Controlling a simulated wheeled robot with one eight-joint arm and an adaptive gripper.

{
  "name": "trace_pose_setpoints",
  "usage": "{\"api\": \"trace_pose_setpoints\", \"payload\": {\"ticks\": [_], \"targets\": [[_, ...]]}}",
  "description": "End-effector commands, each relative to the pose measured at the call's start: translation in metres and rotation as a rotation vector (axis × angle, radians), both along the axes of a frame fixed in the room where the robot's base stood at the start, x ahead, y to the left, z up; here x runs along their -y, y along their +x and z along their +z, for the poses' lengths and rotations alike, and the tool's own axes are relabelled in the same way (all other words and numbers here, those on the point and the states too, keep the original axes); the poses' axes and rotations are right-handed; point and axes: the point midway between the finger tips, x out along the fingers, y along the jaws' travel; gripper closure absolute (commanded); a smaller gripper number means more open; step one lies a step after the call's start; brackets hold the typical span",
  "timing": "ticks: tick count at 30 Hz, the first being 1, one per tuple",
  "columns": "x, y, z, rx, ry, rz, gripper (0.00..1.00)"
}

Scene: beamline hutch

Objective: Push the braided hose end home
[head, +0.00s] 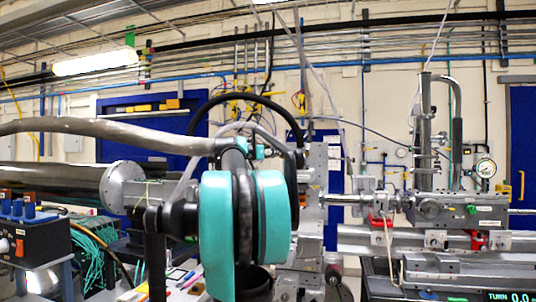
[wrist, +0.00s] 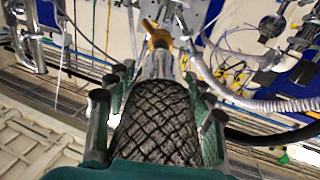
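The braided hose (wrist: 157,128), grey with a dark criss-cross pattern, fills the middle of the wrist view. It narrows to a pale metal end (wrist: 158,66), with a brass-yellow fitting (wrist: 157,36) beyond it. Whether end and fitting are joined or only lined up, I cannot tell. My gripper (wrist: 160,85) has green-padded fingers close along both sides of the hose and appears shut on it. In the head view a thick grey hose (head: 95,128) runs in from the left towards the teal parts of my arm. My teal and black arm joint hides much of the area there.
A steel beam pipe (head: 60,182) with a flange lies at left. A valve assembly (head: 440,208) on rails and a pressure gauge (head: 486,168) stand at right. A control box (head: 35,240) sits at lower left. A pale corrugated hose (wrist: 262,104) passes right of my gripper.

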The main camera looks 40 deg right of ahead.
Motion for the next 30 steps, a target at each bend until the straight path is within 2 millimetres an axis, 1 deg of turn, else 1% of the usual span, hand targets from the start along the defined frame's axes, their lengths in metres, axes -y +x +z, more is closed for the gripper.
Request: {"api": "trace_pose_setpoints", "payload": {"ticks": [1,5,6,8,10,15,18,22,29,30], "targets": [[0.0,0.0,0.0,0.0,0.0,0.0,0.57],[0.0,0.0,0.0,0.0,0.0,0.0,0.73],[0.0,0.0,0.0,0.0,0.0,0.0,0.75],[0.001,0.001,0.0,0.0,0.0,0.0,0.75],[0.008,0.004,0.0,0.0,0.0,-0.001,0.75],[0.034,0.017,-0.002,0.0,0.0,-0.002,0.75],[0.046,0.023,-0.003,0.0,0.0,-0.002,0.75],[0.052,0.026,-0.003,-0.001,0.0,0.0,0.75],[0.052,0.026,-0.003,-0.001,0.0,0.001,0.75],[0.052,0.026,-0.003,-0.001,0.0,0.001,0.53]]}}
